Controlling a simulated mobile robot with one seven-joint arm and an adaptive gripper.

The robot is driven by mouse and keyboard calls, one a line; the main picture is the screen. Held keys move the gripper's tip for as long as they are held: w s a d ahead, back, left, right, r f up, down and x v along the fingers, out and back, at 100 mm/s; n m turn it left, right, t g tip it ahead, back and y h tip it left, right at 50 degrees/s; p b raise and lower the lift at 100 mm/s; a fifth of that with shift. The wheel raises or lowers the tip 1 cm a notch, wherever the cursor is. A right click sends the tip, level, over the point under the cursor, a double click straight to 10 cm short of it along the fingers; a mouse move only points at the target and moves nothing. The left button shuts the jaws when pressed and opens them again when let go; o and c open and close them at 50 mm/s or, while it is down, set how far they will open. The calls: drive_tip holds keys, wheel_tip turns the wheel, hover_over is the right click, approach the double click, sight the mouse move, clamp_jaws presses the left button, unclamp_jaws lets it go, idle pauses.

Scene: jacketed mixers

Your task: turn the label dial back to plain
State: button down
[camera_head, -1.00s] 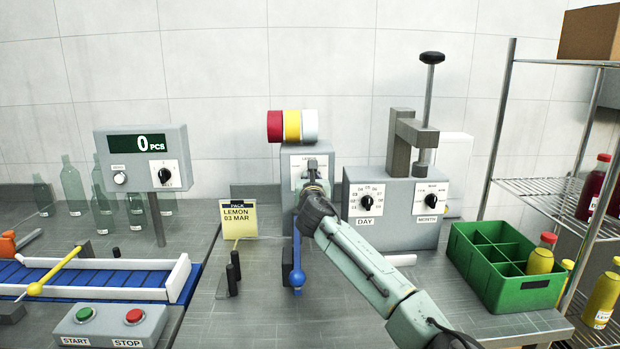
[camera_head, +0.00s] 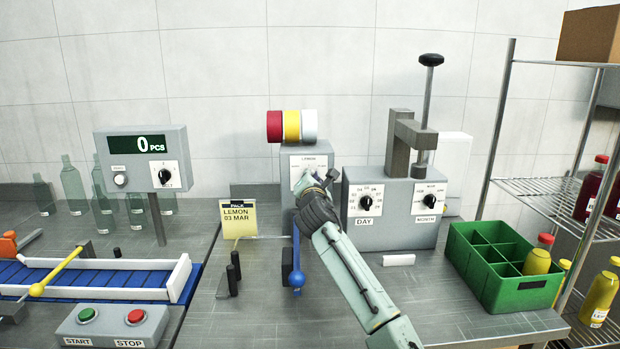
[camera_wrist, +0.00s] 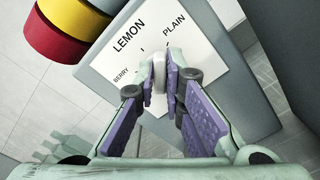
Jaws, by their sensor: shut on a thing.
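The label dial's white plate (camera_head: 308,163) is on the front of a grey box (camera_head: 291,150). In the wrist view the plate (camera_wrist: 190,58) reads LEMON, PLAIN at the right and BERRY at the lower left. In the head view my gripper (camera_head: 305,182) covers the lower right of the plate.
Red, yellow and white rolls (camera_head: 292,126) sit on top of the box. The DAY and MONTH stamping unit (camera_head: 396,211) stands close to its right. A blue lever (camera_head: 297,262) hangs below the box. A card (camera_head: 238,218) reads LEMON 03 MAR.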

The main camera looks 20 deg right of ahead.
drive_tip(key=shift+m, duration=1.6)
drive_tip(key=shift+d, duration=0.1)
drive_tip(key=c, duration=1.7)
unclamp_jaws()
drive_tip(key=v, duration=1.2)
